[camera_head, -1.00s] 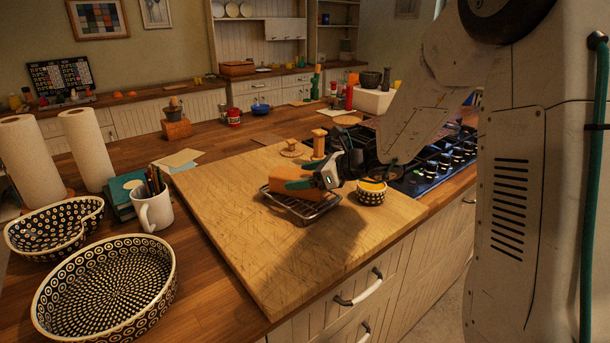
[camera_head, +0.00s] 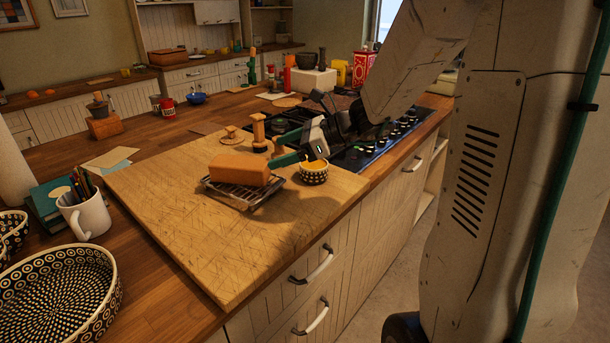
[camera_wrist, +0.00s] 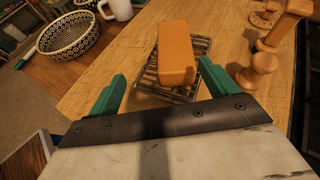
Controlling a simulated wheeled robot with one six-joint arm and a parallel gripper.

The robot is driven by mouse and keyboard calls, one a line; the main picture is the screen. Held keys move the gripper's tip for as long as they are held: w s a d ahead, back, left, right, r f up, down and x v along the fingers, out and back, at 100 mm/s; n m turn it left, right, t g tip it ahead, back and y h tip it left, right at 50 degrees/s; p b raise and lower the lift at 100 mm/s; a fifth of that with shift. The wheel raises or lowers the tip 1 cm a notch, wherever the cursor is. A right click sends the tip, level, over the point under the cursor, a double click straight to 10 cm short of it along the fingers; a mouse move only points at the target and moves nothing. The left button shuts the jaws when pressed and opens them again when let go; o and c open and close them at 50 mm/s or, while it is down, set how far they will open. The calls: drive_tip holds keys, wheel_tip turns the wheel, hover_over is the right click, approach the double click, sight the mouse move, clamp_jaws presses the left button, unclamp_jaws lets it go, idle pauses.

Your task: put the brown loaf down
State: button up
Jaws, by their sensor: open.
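The brown loaf (camera_head: 241,169) rests on a small wire rack (camera_head: 232,195) on the large wooden board (camera_head: 180,225). It also shows in the wrist view (camera_wrist: 176,52), lying lengthwise on the rack (camera_wrist: 150,84). My gripper (camera_head: 288,160) is just right of the loaf in the head view, partly hidden. In the wrist view my gripper's green fingers (camera_wrist: 162,88) are spread wide, with the loaf beyond their tips and nothing held between them.
A small patterned bowl (camera_head: 313,174) with yellow contents stands right of the rack. A wooden grinder (camera_head: 259,133) stands behind the loaf. A mug (camera_head: 84,215) and a patterned oval dish (camera_head: 62,295) are at left. The board's front left is clear.

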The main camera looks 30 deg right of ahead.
drive_tip(key=s+a+r+n+g+h, duration=0.1)
drive_tip(key=s+a+n+g+h, duration=0.15)
drive_tip(key=s+a+n, duration=0.4)
drive_tip(key=s+a+r+n+g+h, duration=0.1)
drive_tip(key=s+a+n+g, duration=0.3)
drive_tip(key=s+n, duration=0.45)
drive_tip(key=s+d+n+h, duration=0.3)
drive_tip(key=s+n, duration=0.2)
drive_tip(key=s, duration=0.2)
drive_tip(key=s+d+n+h, duration=0.3)
drive_tip(key=s+n, duration=0.2)
drive_tip(key=s, duration=0.2)
drive_tip(key=shift+f+h, duration=0.35)
drive_tip(key=shift+f, duration=0.05)
